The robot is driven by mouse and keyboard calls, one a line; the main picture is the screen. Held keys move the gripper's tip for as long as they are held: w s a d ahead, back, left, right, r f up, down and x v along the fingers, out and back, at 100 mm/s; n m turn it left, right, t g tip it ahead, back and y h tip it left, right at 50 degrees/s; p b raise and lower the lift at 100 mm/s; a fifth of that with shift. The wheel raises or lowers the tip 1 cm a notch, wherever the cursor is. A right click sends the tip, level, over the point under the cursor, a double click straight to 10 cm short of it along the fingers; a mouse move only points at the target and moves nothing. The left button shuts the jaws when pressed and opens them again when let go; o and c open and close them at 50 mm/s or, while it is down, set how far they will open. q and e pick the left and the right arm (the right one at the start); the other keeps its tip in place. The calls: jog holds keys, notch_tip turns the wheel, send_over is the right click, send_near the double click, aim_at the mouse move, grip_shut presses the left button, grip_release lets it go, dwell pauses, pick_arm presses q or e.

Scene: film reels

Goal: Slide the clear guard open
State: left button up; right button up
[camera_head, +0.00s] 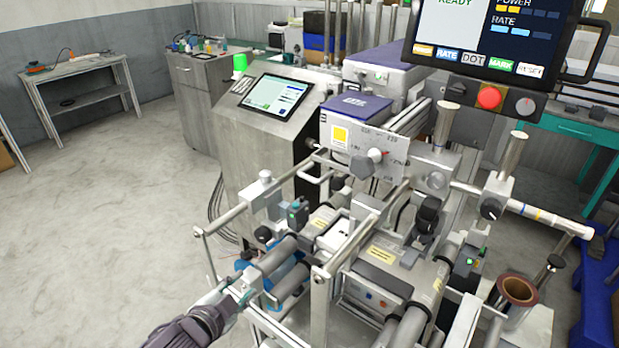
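The clear guard's panel is hard to make out. A pale metal tube frame (349,244) stands around the rollers at the front of the machine and looks like the guard's frame, but I cannot be sure. My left gripper (250,284) comes in from the bottom left, at the machine's front left beside the frame's lower bar and the grey and blue rollers. Its fingers are small and overlap the metal parts behind them, so I cannot tell whether they touch the frame or are closed on it. My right gripper is not in view.
A touchscreen console (273,94) stands behind the machine. A control panel with a red button (489,97) hangs at the upper right. A brown film reel (516,289) sits at the lower right. The floor (110,215) on the left is clear.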

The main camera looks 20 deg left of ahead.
pick_arm(q)
jog(key=w+r+m+t+h, duration=0.45)
jog(key=r+m, duration=0.25)
jog(key=r, duration=0.2)
jog(key=m+g+h, duration=0.3)
jog(key=m+h, duration=0.6)
jog(key=m, duration=0.3)
send_near(310, 176)
jog(key=p+x, duration=0.4)
jog(key=x, duration=0.5)
jog(key=shift+w+f+p, duration=0.15)
jog(key=shift+p, duration=0.25)
jog(key=shift+w+d, duration=0.3)
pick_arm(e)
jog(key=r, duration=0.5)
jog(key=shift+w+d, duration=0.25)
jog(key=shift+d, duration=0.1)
pick_arm(q)
grip_shut()
